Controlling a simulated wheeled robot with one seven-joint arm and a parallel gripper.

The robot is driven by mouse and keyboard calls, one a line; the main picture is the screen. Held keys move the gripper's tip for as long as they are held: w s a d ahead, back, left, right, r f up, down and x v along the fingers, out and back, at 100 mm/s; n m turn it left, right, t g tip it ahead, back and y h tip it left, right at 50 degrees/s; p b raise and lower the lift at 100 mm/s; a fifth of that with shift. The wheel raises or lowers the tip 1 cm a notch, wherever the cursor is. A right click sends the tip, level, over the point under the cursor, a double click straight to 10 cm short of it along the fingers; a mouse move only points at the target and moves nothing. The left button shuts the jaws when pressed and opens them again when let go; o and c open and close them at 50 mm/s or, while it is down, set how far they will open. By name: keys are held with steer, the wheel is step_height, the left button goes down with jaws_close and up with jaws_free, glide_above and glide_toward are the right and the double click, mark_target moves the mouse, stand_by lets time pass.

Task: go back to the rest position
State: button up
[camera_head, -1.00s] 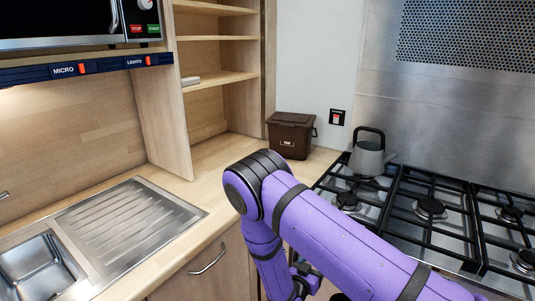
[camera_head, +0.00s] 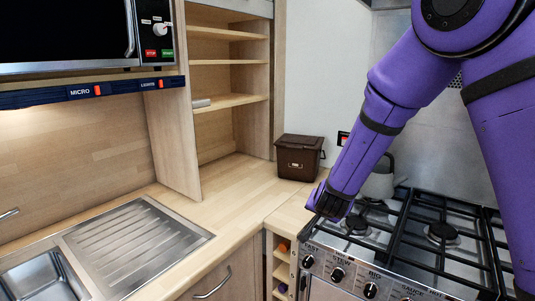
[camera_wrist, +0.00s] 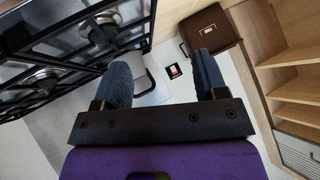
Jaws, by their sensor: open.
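My gripper (camera_wrist: 162,78) shows in the wrist view, with its two dark fingers well apart and nothing between them. Beyond the fingers are the wall, the grey kettle (camera_wrist: 147,86) and the brown bin (camera_wrist: 212,30). In the head view my purple arm comes in from the upper right and reaches down to the left, ending in front of the hob's left corner. The fingers cannot be made out clearly there. The arm partly covers the kettle (camera_head: 378,180) and the wall behind it.
The gas hob (camera_head: 440,265) with black grates lies under and right of my arm. The brown bin (camera_head: 299,160) stands at the back of the counter. The wooden counter (camera_head: 235,190) is clear beside the sink drainer (camera_head: 140,235). Shelves (camera_head: 230,100) and a microwave (camera_head: 75,30) are at the left.

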steer(key=s+d+r+n+g+y, duration=0.1)
steer(key=s+d+r+n+y, duration=0.15)
steer(key=s+r, duration=0.55)
steer(key=s+d+r+n+g+y, duration=0.1)
steer(key=s+d+r, duration=0.4)
steer(key=r, duration=0.4)
steer(key=s+d+r+n+g+h, duration=0.1)
steer(key=s+d+r, duration=0.1)
steer(key=s, duration=0.9)
steer(key=s+d+r+n+g+h, duration=0.1)
steer(key=s+d, duration=0.4)
steer(key=s, duration=0.7)
step_height(320, 180, up, 2)
steer(key=shift+s+d+r+g+h, duration=0.2)
steer(key=shift+g+h, duration=0.1)
steer(key=shift+h, duration=0.15)
